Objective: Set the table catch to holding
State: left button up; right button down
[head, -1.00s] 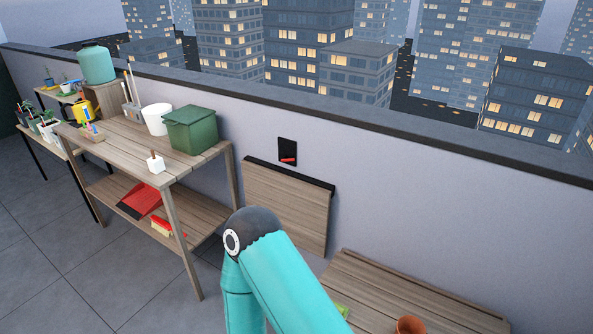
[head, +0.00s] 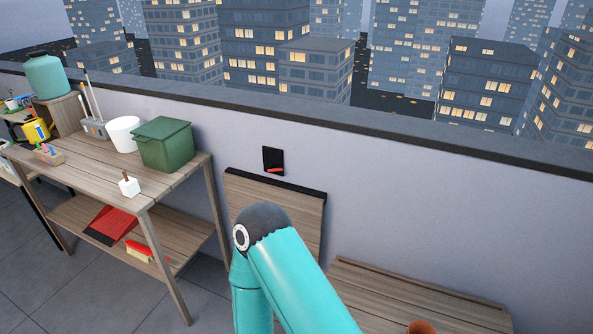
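The table catch appears to be the small black plate with a red lever (head: 274,169) on the grey wall, above the folding table. The lever lies close to level, at the plate's lower part. The wooden folding table (head: 247,196) hangs folded down flat against the wall under a black rail. Neither of my grippers shows in the head view.
A wooden workbench (head: 185,176) at left carries a green bin (head: 163,146), a white pot (head: 123,134) and small items. A red dustpan (head: 112,224) and brush (head: 138,250) lie on its lower shelf. A low wooden bench (head: 400,297) stands at lower right.

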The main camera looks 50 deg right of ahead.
aim_at(272, 168)
jog(key=z, duration=0.45)
jog(key=i, duration=1)
jog(key=z, duration=0.5)
